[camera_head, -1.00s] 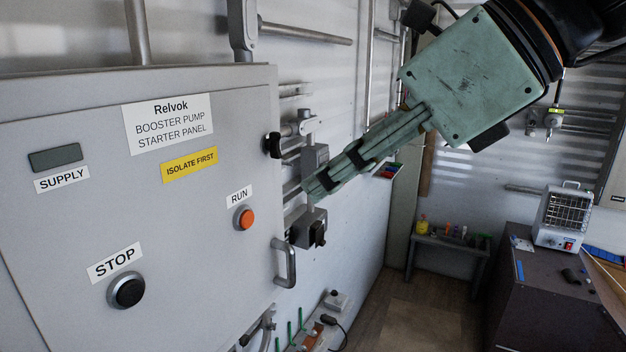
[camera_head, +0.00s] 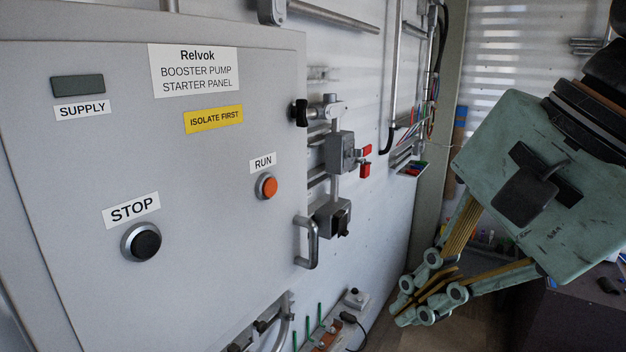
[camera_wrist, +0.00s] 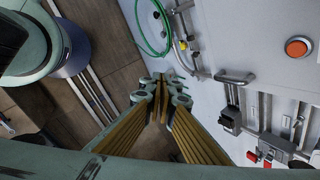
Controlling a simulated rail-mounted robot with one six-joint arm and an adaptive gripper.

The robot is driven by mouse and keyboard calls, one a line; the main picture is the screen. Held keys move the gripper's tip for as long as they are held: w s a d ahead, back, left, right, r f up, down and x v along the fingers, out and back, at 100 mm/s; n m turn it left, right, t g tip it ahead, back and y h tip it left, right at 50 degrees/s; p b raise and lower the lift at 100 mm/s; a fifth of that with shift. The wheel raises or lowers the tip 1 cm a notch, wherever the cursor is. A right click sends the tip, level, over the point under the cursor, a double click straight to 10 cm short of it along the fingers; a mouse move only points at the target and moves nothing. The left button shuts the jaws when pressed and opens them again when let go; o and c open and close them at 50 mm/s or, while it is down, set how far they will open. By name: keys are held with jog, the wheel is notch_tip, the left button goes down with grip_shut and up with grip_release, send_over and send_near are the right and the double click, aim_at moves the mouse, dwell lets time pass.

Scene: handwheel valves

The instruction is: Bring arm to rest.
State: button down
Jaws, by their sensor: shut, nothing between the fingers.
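My gripper (camera_head: 425,298) is at the right of the head view, green with yellow-brown finger bars. It points down and to the left, with its fingertips together and nothing between them. It hangs in the air to the right of the starter panel and appears clear of it. In the wrist view my gripper (camera_wrist: 161,84) shows its fingers converging at the middle of the picture, empty, with floor and wall behind them.
The grey starter panel (camera_head: 90,170) fills the left, with a black STOP button (camera_head: 141,242), an orange RUN button (camera_head: 266,186) and a door handle (camera_head: 308,243). A switch box with red levers (camera_head: 365,161) is on the wall beyond. A dark bench (camera_head: 570,315) lies behind my gripper.

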jog(key=s+d+f+n+h+b, duration=0.4)
jog(key=d+f+n, duration=0.5)
jog(key=f+n, duration=0.3)
jog(key=shift+s+d+n+b, duration=0.3)
jog(key=shift+s+b, duration=0.5)
jog(key=shift+b, duration=0.15)
